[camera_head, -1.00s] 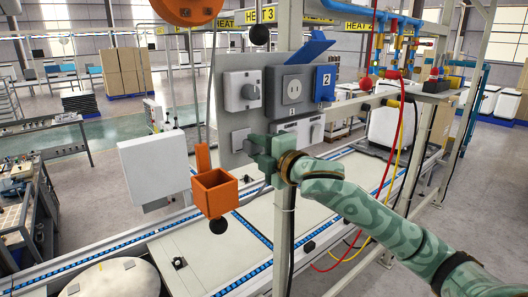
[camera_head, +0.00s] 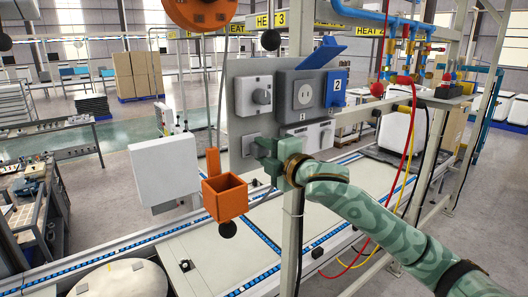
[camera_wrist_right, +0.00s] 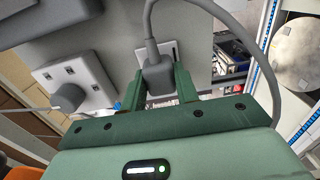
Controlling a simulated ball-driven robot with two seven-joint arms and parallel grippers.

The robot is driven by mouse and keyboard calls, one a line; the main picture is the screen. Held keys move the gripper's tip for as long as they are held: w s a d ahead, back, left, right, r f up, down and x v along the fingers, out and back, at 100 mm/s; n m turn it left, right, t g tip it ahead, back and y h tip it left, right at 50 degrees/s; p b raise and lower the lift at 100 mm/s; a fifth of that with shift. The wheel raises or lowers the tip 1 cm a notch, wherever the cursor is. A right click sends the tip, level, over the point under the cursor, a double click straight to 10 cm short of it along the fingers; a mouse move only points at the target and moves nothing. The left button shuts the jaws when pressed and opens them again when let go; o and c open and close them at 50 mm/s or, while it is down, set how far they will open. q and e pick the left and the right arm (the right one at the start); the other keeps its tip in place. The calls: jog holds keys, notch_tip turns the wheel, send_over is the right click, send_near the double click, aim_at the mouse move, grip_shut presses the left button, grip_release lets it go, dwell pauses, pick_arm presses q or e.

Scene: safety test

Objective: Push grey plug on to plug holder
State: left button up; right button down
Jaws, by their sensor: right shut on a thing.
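The grey plug (camera_wrist_right: 157,77) sits between the two green fingers of my right gripper (camera_wrist_right: 159,88) in the right wrist view, with its grey cable rising from it. My right gripper also shows in the head view (camera_head: 268,158), shut on the plug at the lower part of the grey panel (camera_head: 241,70). The plug holder appears to be the small pale plate (camera_wrist_right: 171,50) right behind the plug, also seen at the panel's lower left in the head view (camera_head: 249,145). I cannot tell whether plug and holder touch. My left gripper is not in view.
An orange bin (camera_head: 225,199) and a white box (camera_head: 165,170) are to the left. Red and yellow hoses hang at the right.

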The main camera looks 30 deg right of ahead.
jog(key=shift+p, duration=1.05)
dwell(1.2)
jog(key=shift+w, duration=0.5)
dwell(0.4)
jog(key=c, duration=1)
grip_release()
jog(key=shift+o, duration=0.2)
jog(key=s+d+p, duration=0.1)
jog(key=s+p, duration=0.3)
jog(key=s, duration=1.2)
jog(key=shift+p, duration=0.4)
